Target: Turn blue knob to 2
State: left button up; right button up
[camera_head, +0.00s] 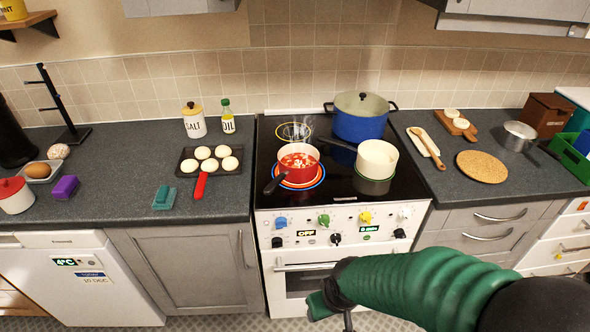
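The blue knob (281,223) is at the left end of the upper knob row on the white stove front (263,255). Green, yellow and white knobs sit to its right. A small display (306,233) below and right of it reads OFF. The number the blue knob points to is too small to read. My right gripper (328,305) is low in front of the oven door, below and right of the blue knob and apart from it. Its fingers are mostly hidden, so I cannot tell whether they are open. My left gripper is out of view.
A red pot (299,163) of soup steams on a red-glowing ring, its handle pointing front-left. A cream pot (376,158) and a large blue pot (360,118) also stand on the hob. Black knobs (336,239) line the lower row. The space before the blue knob is clear.

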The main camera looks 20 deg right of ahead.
aim_at(281, 222)
jog(key=i+z, duration=0.1)
jog(key=z, duration=0.25)
jog(key=i+j+z, duration=0.1)
jog(key=z, duration=0.25)
jog(key=i+j+z, duration=0.1)
jog(key=z, duration=0.25)
